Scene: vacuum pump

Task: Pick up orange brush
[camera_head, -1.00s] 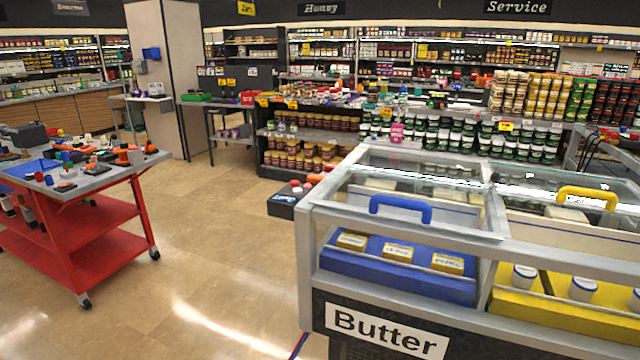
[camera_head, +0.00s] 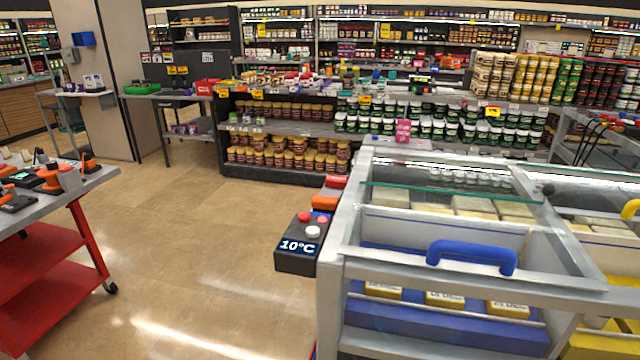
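I cannot single out an orange brush for certain. Several orange and black items lie on the grey top of the red cart (camera_head: 88,187) at the left edge; one orange item (camera_head: 50,178) stands near its middle and another orange item (camera_head: 88,162) near its far right corner. An orange object (camera_head: 325,202) also shows at the left end of the butter freezer, behind the dark temperature box. They are too small to tell whether any is a brush. My gripper is not in view.
The glass-topped butter freezer (camera_head: 333,290) with a blue handle (camera_head: 472,254) fills the right foreground. The dark temperature box (camera_head: 297,260) juts from its left end. Open tiled floor (camera_head: 200,240) lies between cart and freezer. Stocked shelves (camera_head: 285,125) stand behind.

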